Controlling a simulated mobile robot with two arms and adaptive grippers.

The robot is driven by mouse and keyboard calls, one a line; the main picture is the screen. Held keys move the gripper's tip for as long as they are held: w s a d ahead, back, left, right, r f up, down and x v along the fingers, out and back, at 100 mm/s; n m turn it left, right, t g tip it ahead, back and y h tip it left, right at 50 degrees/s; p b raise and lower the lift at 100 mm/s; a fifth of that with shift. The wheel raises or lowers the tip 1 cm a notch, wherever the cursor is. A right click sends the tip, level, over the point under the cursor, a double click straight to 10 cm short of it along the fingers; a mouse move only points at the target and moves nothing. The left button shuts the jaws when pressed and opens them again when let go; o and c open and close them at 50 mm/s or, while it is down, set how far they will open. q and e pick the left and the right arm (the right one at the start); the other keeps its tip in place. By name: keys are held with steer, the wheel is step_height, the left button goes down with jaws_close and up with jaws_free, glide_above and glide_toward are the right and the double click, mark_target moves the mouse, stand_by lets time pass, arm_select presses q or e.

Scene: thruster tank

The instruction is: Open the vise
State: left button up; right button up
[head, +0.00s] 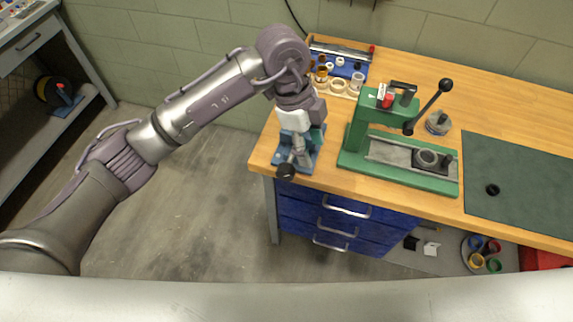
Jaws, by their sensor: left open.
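The blue vise (315,157) stands at the left front corner of the wooden workbench. A black knob (285,171) on its handle sticks out at the front, past the bench edge. My left gripper (294,139) is open and reaches down from above over the vise. It covers the vise's upper part and jaws, so I cannot tell how far apart the jaws are or whether my fingers touch the vise. My right gripper is not in view.
A green press (350,160) with a black lever (433,103) stands right of the vise. A blue parts rack (345,68) is behind it. A dark green mat (520,170) with a black ring (492,189) lies at right. Blue drawers (340,212) sit under the bench. The floor at left is clear.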

mark_target(286, 167)
arm_select(q)
steer(key=w+a+n+t+y, duration=0.1)
steer(key=w+a+n+y, duration=0.15)
steer(key=a, duration=0.25)
steer(key=shift+m+y, duration=0.25)
steer(key=shift+m, duration=0.1)
steer(key=f+p, duration=0.2)
steer(key=f, duration=0.4)
steer(key=f+p, duration=0.2)
steer(key=f, duration=0.4)
steer(key=shift+d+f, duration=0.2)
steer(key=shift+f, duration=0.05)
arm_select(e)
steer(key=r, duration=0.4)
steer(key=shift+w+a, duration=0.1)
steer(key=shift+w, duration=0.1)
arm_select(q)
steer(key=shift+w, duration=0.1)
jaws_close()
steer(key=shift+f, duration=0.1)
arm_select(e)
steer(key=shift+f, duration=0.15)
arm_select(q)
steer(key=shift+a, duration=0.1)
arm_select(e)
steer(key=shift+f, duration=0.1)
